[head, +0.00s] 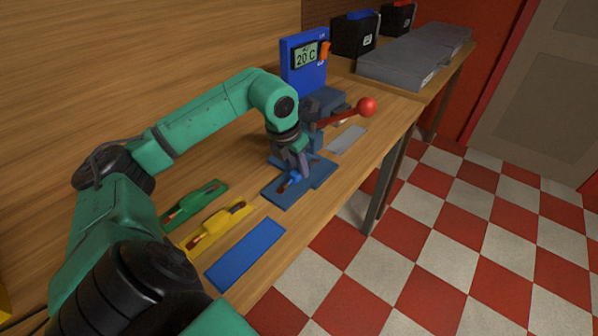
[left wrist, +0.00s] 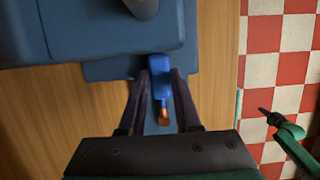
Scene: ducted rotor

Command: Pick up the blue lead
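The blue lead (head: 293,179) is a small blue block with a copper-coloured end. It is over the dark blue fixture (head: 283,193) in the head view. My left gripper (head: 298,174) points down at it. In the left wrist view the lead (left wrist: 160,72) lies between the two fingertips of my left gripper (left wrist: 162,80), which press close on both its sides with no clear gap. Its copper end (left wrist: 163,116) points back toward the wrist. I cannot tell whether the lead touches the fixture. My right arm appears small over the floor in the left wrist view; its dark gripper (left wrist: 266,113) is too small to read.
A green tray (head: 180,213) and a yellow tray (head: 203,241) hold leads. A flat blue tray (head: 245,253) is bare. A red-knobbed lever (head: 367,106) and a blue display unit (head: 292,72) stand behind the fixture. A grey plate (head: 347,139) lies right of it.

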